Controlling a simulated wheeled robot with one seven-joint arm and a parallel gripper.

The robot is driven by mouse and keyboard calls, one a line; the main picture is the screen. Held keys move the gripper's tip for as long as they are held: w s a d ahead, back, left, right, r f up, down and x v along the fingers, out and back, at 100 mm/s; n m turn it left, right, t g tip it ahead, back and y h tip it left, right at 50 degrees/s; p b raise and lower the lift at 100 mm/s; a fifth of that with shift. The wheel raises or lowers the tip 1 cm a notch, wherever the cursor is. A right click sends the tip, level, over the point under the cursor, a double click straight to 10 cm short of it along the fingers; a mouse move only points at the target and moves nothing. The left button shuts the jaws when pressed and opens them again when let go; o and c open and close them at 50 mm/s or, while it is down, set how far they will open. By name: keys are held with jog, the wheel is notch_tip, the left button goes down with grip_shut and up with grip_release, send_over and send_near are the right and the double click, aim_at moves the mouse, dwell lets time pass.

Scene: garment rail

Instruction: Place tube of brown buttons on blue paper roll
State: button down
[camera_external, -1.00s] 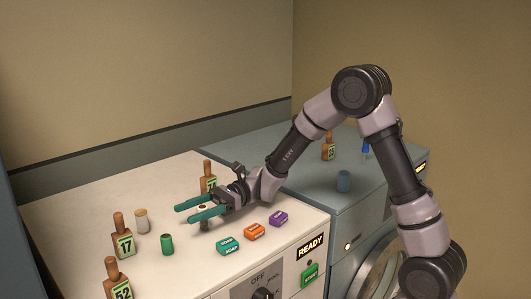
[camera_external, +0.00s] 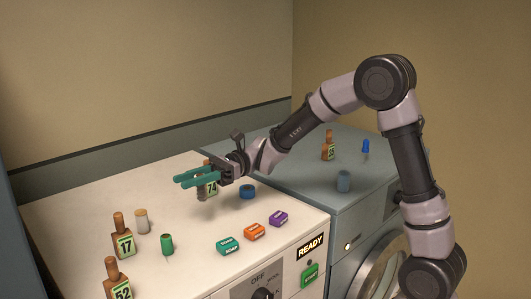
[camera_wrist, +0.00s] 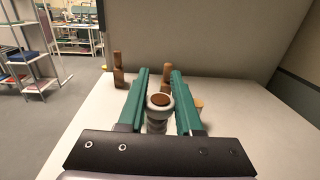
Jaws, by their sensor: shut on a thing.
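The tube of brown buttons (camera_wrist: 159,103) is upright between my fingers in the wrist view, with a pale rim and brown inside. In the external view the grey tube (camera_external: 202,195) shows below the fingers and seems clear of the white top. My gripper (camera_external: 197,179), with green fingers, is shut on it; the fingers also show in the wrist view (camera_wrist: 159,88).
A brown bottle tagged 74 (camera_external: 213,188) stands close by the fingers. Bottles 17 (camera_external: 123,240) and 52 (camera_external: 117,280), a cream tube (camera_external: 142,220) and a green cylinder (camera_external: 167,244) stand left. Green (camera_external: 227,246), orange (camera_external: 255,232) and purple (camera_external: 278,219) soap boxes lie in front.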

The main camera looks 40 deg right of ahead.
jog(key=w+d+r+m+t, duration=0.2)
jog(key=w+d+t, duration=0.1)
jog(key=d, duration=0.3)
notch_tip(320, 180, up, 2)
jog(key=m+t+h, duration=0.3)
jog(key=m+t, duration=0.1)
jog(key=t, duration=0.2)
send_over(247, 191)
jog(key=w+a, duration=0.2)
jog(key=w, duration=0.1)
jog(key=shift+w+d+f, duration=0.1)
jog(key=shift+d+f, duration=0.1)
jog(key=shift+f, duration=1.4)
jog(key=shift+d+f, duration=0.15)
jog(key=shift+f, duration=1.5)
jog(key=shift+w+d+f, duration=0.1)
jog(key=shift+d+f, duration=0.1)
jog(key=shift+f, duration=1.4)
jog(key=shift+f, duration=0.15)
jog(key=c, duration=0.6)
grip_release()
